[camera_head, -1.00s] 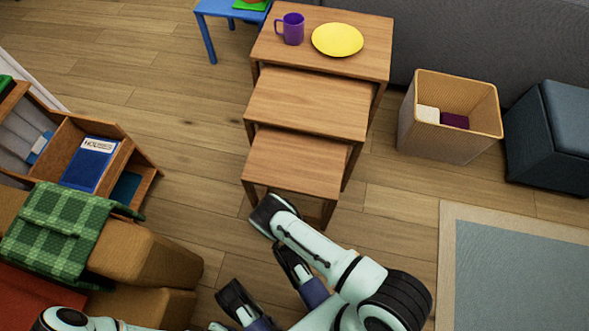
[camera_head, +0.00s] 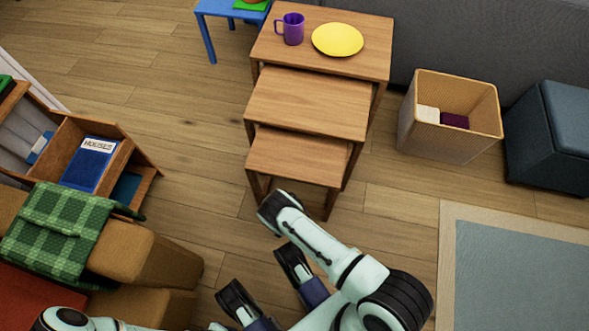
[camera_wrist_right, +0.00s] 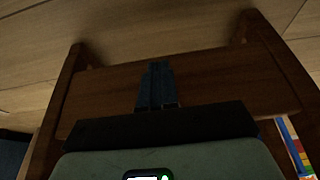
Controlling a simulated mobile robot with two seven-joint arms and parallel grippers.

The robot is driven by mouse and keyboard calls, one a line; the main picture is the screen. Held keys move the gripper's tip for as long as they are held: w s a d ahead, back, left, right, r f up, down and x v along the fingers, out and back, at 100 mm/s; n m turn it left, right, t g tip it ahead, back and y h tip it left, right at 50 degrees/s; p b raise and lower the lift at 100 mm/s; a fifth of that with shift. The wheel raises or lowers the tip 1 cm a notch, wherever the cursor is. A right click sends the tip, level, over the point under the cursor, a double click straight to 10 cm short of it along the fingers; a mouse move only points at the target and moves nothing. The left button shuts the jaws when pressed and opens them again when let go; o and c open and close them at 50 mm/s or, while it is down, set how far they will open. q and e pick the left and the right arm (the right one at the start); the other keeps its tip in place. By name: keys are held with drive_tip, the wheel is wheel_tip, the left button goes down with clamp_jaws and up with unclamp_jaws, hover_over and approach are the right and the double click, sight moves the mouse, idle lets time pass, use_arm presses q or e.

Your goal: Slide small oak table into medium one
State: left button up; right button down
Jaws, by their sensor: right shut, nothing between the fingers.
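The small oak table (camera_head: 298,158) is the lowest and nearest of three nested tables. Its back part is under the medium oak table (camera_head: 308,103), and its front part sticks out. My right arm reaches to the small table's front side; its fingers are hidden in the head view. In the right wrist view my right gripper (camera_wrist_right: 157,80) is shut and empty, with its fingers against or close to the small table's dark wood (camera_wrist_right: 215,83). I cannot tell whether they touch. My left gripper (camera_head: 264,277) is open and empty, low in the head view.
The large oak table (camera_head: 365,45) carries a purple mug (camera_head: 291,29) and a yellow plate (camera_head: 337,39). A woven bin (camera_head: 420,145) and a dark ottoman (camera_head: 548,140) stand to the right. A shelf (camera_head: 135,160) and an armchair (camera_head: 155,250) are at left.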

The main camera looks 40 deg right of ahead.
drive_tip(key=shift+w+d, duration=0.1)
drive_tip(key=shift+w+d, duration=1.6)
drive_tip(key=shift+d, duration=0.3)
drive_tip(key=shift+w+d, duration=1.65)
drive_tip(key=shift+d, duration=0.25)
drive_tip(key=shift+w+d, duration=1.55)
drive_tip(key=shift+d, duration=0.3)
